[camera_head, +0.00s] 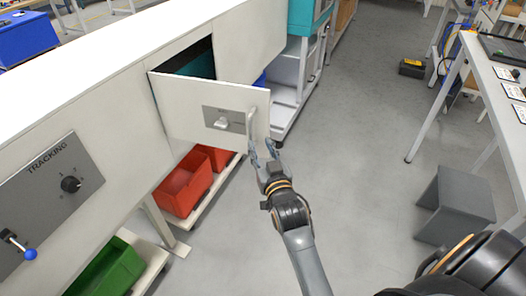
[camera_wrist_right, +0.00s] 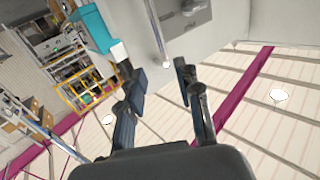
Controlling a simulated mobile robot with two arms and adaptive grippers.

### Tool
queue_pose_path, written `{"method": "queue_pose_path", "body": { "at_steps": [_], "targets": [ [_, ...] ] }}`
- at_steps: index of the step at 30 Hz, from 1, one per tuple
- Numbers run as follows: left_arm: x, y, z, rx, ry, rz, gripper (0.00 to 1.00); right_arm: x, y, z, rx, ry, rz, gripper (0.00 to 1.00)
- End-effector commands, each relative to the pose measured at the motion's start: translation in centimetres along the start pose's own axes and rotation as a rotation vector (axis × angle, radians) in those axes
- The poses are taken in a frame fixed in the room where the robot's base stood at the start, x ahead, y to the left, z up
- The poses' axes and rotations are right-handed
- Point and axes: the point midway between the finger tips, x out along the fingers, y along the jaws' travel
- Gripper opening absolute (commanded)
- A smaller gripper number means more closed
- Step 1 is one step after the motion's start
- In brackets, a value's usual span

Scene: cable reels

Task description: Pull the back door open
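The back door (camera_head: 185,105) is a pale panel in the side of the long white cabinet. It stands swung partly open, with a dark gap behind its top edge. A grey plate with a knob (camera_head: 222,122) and an upright bar handle (camera_head: 250,124) sit near its right edge. My right gripper (camera_head: 262,151) is just below the handle, with its fingers apart. In the right wrist view the handle (camera_wrist_right: 157,30) reaches down towards the space between the open fingertips (camera_wrist_right: 155,68); contact cannot be told. My left gripper is not in view.
A TRACKING panel (camera_head: 50,198) with a knob is on the cabinet's near side. Red bins (camera_head: 186,184) and a green bin (camera_head: 106,270) stand low under it. A grey stool (camera_head: 456,203) and a workbench (camera_head: 500,80) are at right. The floor between is clear.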

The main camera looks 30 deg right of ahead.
Motion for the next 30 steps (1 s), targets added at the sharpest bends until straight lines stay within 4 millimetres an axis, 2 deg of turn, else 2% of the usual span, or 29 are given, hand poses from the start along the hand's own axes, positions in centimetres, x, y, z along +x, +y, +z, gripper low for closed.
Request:
{"method": "queue_pose_path", "body": {
  "at_steps": [4, 13, 14, 15, 17, 18, 20, 23, 24, 27, 30],
  "targets": [
    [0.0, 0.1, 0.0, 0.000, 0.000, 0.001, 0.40, -1.4, 0.0, 0.0, 0.000, -0.001, 0.000, 0.34],
    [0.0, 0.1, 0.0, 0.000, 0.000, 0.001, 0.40, -1.6, 0.0, 0.0, 0.000, 0.000, 0.000, 0.34],
    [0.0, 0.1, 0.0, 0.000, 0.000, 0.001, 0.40, -1.6, 0.0, 0.0, 0.000, 0.000, 0.000, 0.30],
    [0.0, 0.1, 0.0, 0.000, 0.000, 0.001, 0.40, -1.6, 0.0, 0.2, -0.001, -0.003, -0.001, 0.22],
    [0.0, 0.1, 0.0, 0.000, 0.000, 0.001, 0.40, -1.6, -0.3, 1.2, -0.003, -0.023, -0.009, 0.10],
    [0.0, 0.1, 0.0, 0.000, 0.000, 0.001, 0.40, -1.6, -0.7, 2.6, -0.006, -0.048, -0.020, 0.01],
    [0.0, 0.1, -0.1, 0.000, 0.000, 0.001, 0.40, -1.7, -1.6, 6.0, -0.014, -0.111, -0.045, 0.00],
    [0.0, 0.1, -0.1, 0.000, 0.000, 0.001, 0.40, -3.1, -3.7, 14.7, -0.034, -0.274, -0.107, 0.00],
    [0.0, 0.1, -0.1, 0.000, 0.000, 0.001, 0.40, -4.4, -4.4, 18.8, -0.047, -0.352, -0.134, 0.00],
    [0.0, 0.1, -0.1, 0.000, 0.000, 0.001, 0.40, -8.6, -5.5, 28.0, -0.077, -0.536, -0.192, 0.00],
    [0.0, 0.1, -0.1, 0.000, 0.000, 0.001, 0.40, -12.7, -5.6, 34.4, -0.102, -0.674, -0.228, 0.00]
  ]
}}
